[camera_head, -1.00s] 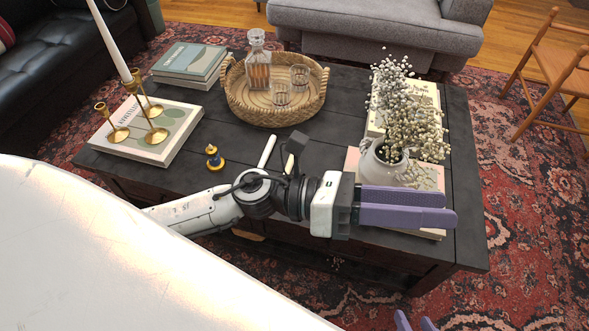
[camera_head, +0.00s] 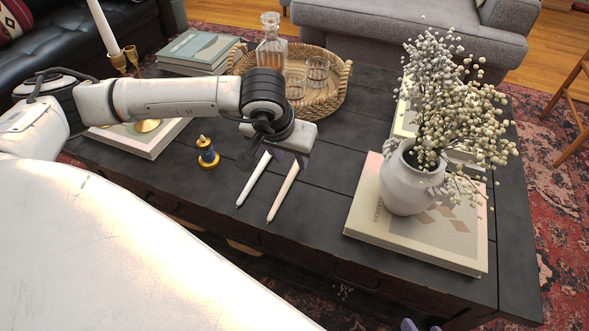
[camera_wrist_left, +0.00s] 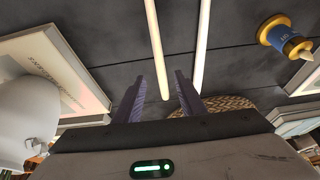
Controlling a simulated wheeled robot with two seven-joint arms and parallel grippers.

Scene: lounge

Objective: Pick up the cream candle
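Two pale taper candles lie side by side on the dark table, a whiter candle (camera_head: 254,180) on the left and a slightly warmer, cream candle (camera_head: 284,190) on the right. My left gripper (camera_head: 275,158) is above their far ends, pointing down, its fingers partly hidden by the wrist. In the left wrist view the gripper (camera_wrist_left: 158,100) is open. The end of the cream candle (camera_wrist_left: 156,45) shows between its fingers, with the whiter candle (camera_wrist_left: 204,40) just outside the right finger. Only purple tips of my right gripper (camera_head: 421,326) show at the bottom edge.
A small blue and gold object (camera_head: 207,153) stands left of the candles. A white vase (camera_head: 408,185) of flowers stands on a book (camera_head: 375,222) at right. A wicker tray (camera_head: 325,108) with a decanter is behind. Brass candlesticks (camera_head: 133,58) stand at left.

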